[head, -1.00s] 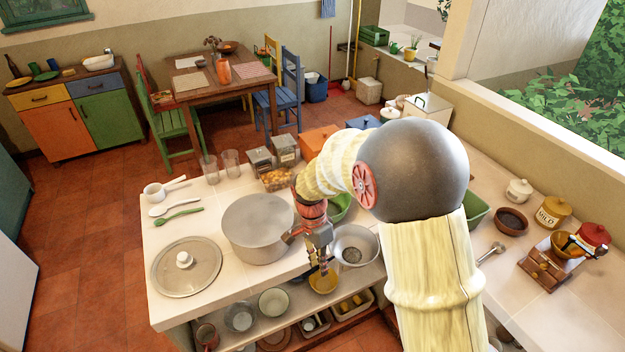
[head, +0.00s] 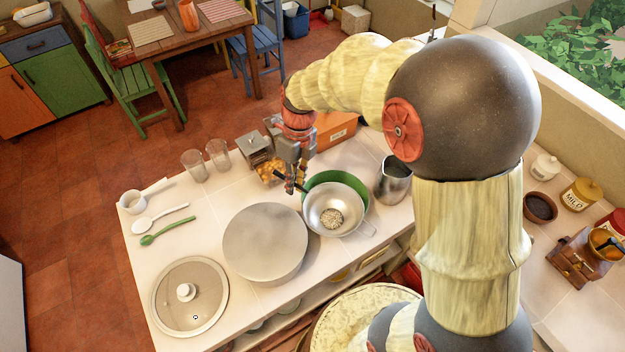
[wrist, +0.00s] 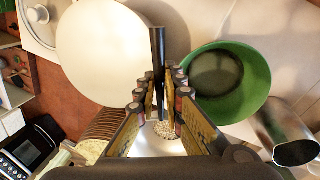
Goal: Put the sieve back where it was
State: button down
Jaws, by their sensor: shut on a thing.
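The sieve (head: 322,220) is a shiny metal bowl with a perforated round centre, a black handle and a small loop at its rim. My gripper (head: 293,186) is shut on the black handle (wrist: 158,60). The sieve overlaps the green bowl (head: 350,178) in the head view. In the wrist view the green bowl (wrist: 255,85) stands apart to the right, and part of the sieve (wrist: 165,129) shows between my fingers (wrist: 160,100). The rest of the sieve is hidden by my gripper there. I cannot tell its exact height above the counter.
A metal pitcher (head: 393,182) is to the right. A pot lid (head: 190,297), spoons (head: 160,218) and glasses (head: 207,163) lie farther left. An orange box (head: 335,130) is behind. Open shelves run below the counter.

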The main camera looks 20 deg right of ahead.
jog(key=w+d+f+b, duration=0.1)
jog(key=w+d+f, duration=0.4)
jog(key=w+f, duration=0.4)
jog(key=shift+w+d+f, duration=0.4)
jog(key=shift+f, duration=1.2)
jog(key=shift+f, duration=0.1)
jog(key=c, duration=1.9)
grip_release()
